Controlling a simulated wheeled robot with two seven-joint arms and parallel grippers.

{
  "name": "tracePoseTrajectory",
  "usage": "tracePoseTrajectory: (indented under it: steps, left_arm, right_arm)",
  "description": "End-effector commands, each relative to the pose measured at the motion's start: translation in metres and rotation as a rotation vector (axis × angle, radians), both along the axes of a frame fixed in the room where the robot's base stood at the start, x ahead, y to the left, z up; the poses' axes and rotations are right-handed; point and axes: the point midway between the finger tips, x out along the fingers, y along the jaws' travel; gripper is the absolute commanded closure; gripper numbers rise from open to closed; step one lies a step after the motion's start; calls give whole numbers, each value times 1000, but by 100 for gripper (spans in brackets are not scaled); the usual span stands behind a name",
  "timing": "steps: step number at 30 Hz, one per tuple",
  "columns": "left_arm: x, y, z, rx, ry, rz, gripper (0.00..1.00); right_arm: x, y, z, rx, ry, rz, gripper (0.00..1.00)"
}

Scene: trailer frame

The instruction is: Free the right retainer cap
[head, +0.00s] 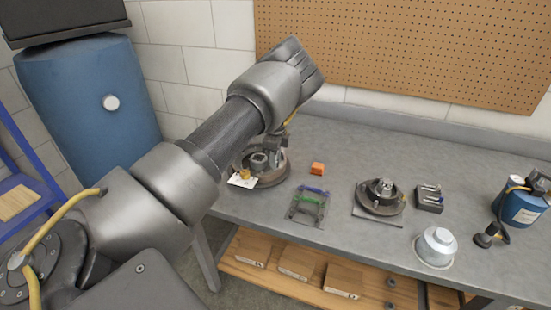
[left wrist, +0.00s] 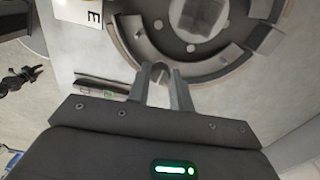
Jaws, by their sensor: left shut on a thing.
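My left gripper (left wrist: 160,75) is over the left round hub assembly (head: 272,178) on the bench. In the left wrist view its two fingers are close together with a small grey piece (left wrist: 158,69) between the tips, at the edge of the assembly's curved ring (left wrist: 205,66). I cannot tell if this piece is a retainer cap. In the head view my forearm and wrist hide part of this assembly. A second round hub assembly (head: 381,195) stands farther right with nothing touching it. My right gripper is not in view.
A white card (head: 240,181) lies at the left assembly. An orange block (head: 317,168), a rack with green and blue parts (head: 308,206), a dark block (head: 429,198), a white-grey cup (head: 436,247) and a blue canister (head: 521,208) stand on the bench. Free room lies between them.

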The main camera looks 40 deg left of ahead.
Motion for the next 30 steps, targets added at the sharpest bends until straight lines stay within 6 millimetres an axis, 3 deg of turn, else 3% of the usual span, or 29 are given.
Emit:
tracePoseTrajectory:
  steps: [9,24,25,30]
  left_arm:
    - [1,2,2,4,-3,99,100]
    - [1,2,2,5,-3,113,100]
    - [1,2,2,5,-3,113,75]
    - [1,1,1,3,-2,112,57]
  right_arm:
    - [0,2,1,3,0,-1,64]
    - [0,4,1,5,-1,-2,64]
    - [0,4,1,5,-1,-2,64]
    - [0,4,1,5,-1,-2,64]
